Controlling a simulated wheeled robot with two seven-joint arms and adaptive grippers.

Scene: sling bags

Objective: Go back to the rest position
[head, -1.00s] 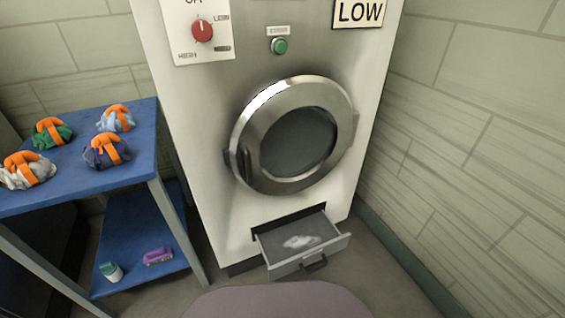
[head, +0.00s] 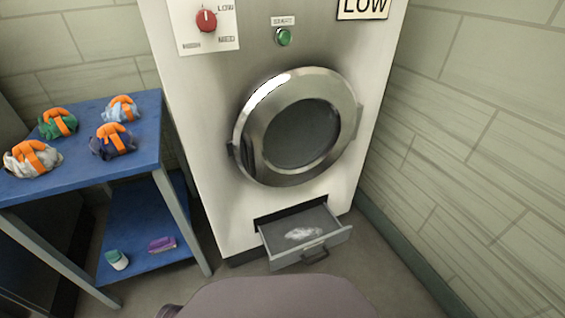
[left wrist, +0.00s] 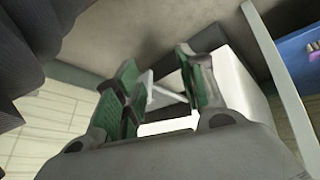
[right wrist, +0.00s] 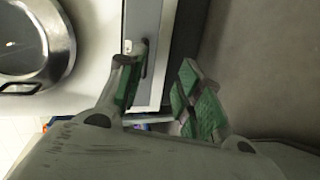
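My left gripper (left wrist: 158,88) is open and empty in the left wrist view, its green-padded fingers apart. My right gripper (right wrist: 160,88) is open and empty in the right wrist view, with the open drawer (right wrist: 145,25) of the washing machine behind its fingers. Neither gripper shows in the head view. The white washing machine (head: 215,130) stands in the middle there, its round door (head: 248,110) closed. Its low drawer (head: 330,243) is pulled out, with white powder (head: 303,233) inside.
A blue two-level table (head: 85,170) stands at the left, with several orange-strapped laundry bundles (head: 112,140) on top. A green-capped white bottle (head: 118,261) and a purple object (head: 162,244) sit on its lower shelf. A block wall (head: 470,150) closes the right side.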

